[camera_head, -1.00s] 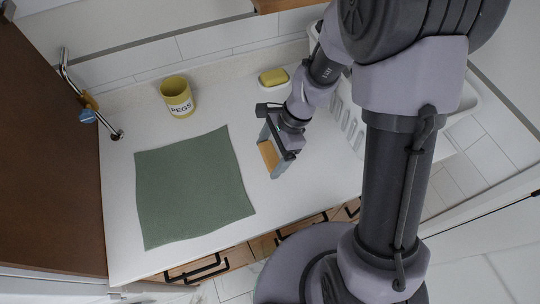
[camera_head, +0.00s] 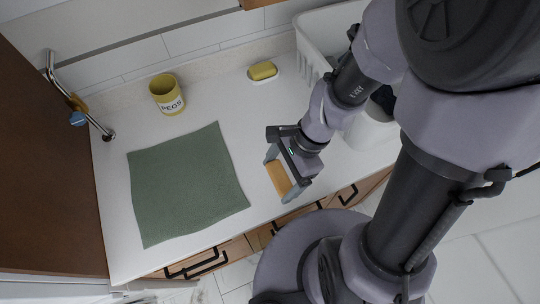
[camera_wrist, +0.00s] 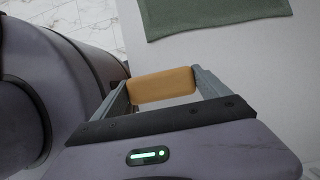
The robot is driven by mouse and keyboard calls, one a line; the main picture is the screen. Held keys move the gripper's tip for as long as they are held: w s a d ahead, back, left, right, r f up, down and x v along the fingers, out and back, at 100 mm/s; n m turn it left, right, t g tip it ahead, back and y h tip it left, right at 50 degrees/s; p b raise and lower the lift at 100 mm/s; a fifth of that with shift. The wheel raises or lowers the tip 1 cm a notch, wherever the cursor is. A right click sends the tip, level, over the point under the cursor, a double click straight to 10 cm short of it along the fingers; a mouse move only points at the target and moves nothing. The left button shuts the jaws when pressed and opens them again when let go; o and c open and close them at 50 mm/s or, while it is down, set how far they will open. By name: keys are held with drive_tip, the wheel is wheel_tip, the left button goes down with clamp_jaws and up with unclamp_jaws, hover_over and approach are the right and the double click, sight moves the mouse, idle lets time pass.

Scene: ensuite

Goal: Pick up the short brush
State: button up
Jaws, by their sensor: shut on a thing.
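The short brush shows as a tan wooden block (camera_head: 279,179). My gripper (camera_head: 278,182) is shut on it, with one finger at each end of the block. In the wrist view the brush (camera_wrist: 162,86) spans the gap between the two grey fingers of my gripper (camera_wrist: 162,88). Its bristles are not visible in either view. The gripper is over the front right part of the white counter, right of the green mat. I cannot tell the height of the brush above the counter.
The green mat (camera_head: 188,184) lies flat on the white counter (camera_head: 222,109). A yellow pegs pot (camera_head: 167,94) and a yellow soap on a dish (camera_head: 263,71) stand at the back. A white basket (camera_head: 318,42) is at the back right. Drawers with black handles (camera_head: 205,262) run below the front edge.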

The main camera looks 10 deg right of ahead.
sight(287, 191)
drive_tip(key=f+b, duration=0.1)
drive_tip(key=b, duration=0.3)
drive_tip(key=shift+a, duration=0.1)
drive_tip(key=s+b, duration=0.1)
drive_tip(key=b, duration=0.3)
drive_tip(key=shift+d, duration=0.2)
drive_tip(key=s, duration=0.1)
drive_tip(key=s+d+r+b, duration=0.1)
drive_tip(key=s, duration=0.1)
drive_tip(key=shift+r, duration=0.2)
drive_tip(key=shift+s+d, duration=0.15)
drive_tip(key=shift+s, duration=0.25)
